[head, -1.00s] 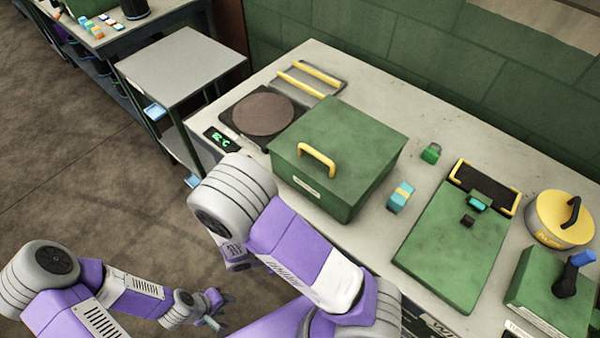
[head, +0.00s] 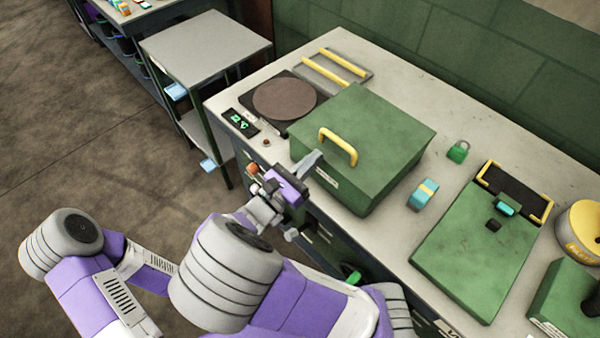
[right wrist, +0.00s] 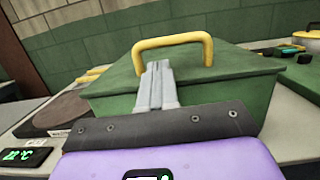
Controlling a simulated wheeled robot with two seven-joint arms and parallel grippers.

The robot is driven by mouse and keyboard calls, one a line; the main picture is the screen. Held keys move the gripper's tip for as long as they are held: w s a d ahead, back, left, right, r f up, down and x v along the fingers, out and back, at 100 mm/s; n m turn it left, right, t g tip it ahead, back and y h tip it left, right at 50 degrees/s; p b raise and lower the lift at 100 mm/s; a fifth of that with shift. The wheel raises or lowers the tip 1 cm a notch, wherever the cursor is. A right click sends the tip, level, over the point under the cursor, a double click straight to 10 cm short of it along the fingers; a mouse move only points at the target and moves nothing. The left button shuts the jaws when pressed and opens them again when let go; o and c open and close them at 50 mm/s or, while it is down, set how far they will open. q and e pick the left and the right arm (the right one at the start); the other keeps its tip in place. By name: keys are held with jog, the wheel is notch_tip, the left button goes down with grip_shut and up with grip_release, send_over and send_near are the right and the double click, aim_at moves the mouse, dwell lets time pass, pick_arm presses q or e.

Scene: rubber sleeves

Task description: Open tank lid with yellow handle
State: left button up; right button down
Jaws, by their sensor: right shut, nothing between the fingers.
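The green tank (head: 375,165) is a box on the bench, with a flat green lid (head: 385,125) on top. A yellow arched handle (head: 338,143) stands on the lid near its front edge. The lid looks closed. My right gripper (head: 312,160) is shut and empty, its fingertips just in front of and left of the handle. In the right wrist view the closed fingers (right wrist: 157,80) point at the yellow handle (right wrist: 172,48) and overlap its left leg. I cannot tell whether they touch it. My left gripper is hidden or out of view.
A round hot plate (head: 284,98) with a green display (head: 240,122) lies left of the tank. A grey side table (head: 205,48) stands at back left.

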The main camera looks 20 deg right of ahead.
jog(key=shift+b+x, duration=0.3)
jog(key=shift+x, duration=1.4)
